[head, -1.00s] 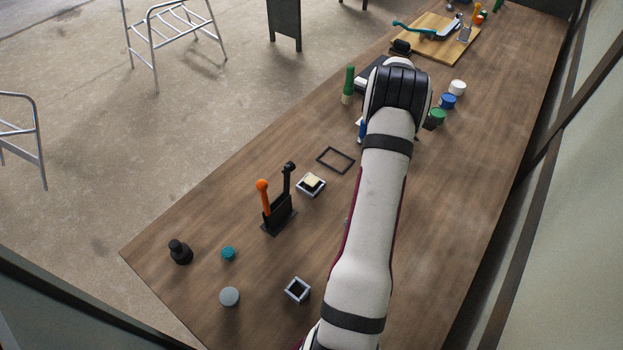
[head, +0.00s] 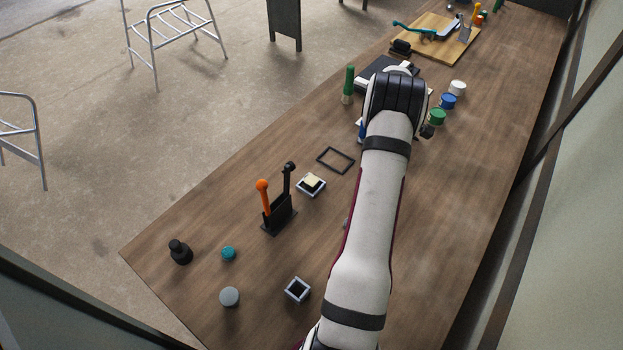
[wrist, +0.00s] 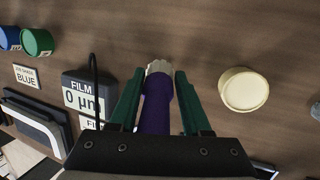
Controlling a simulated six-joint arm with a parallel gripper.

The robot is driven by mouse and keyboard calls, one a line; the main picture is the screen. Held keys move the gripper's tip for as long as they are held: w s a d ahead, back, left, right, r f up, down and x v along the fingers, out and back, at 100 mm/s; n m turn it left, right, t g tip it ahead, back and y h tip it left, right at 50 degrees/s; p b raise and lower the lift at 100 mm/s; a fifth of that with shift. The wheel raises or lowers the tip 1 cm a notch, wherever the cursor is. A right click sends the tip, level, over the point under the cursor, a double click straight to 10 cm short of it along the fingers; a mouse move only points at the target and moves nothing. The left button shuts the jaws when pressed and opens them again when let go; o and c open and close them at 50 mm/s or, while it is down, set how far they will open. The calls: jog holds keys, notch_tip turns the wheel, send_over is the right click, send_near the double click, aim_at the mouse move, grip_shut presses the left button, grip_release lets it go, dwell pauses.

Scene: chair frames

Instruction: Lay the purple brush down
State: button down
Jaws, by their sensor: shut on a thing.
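The purple brush (wrist: 157,108) has a thick purple handle and a cream tip (wrist: 159,68). It shows in the wrist view between the two green fingers of my gripper (wrist: 159,76), which is shut on it. The cream tip reaches slightly past the fingertips. The brown table lies beyond it; I cannot tell whether the tip touches the wood. In the head view my own arm hides the brush and the fingers.
In the wrist view a cream round lid (wrist: 244,90) lies right of the brush. A film gauge (wrist: 86,97) and a "BLUE" card (wrist: 27,76) are left, with green (wrist: 37,42) and blue jars (wrist: 9,38) behind.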

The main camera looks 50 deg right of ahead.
jog(key=shift+f, duration=0.4)
jog(key=shift+c, duration=1.4)
grip_release()
jog(key=shift+f, duration=0.1)
jog(key=v, duration=1.6)
jog(key=shift+f, duration=0.1)
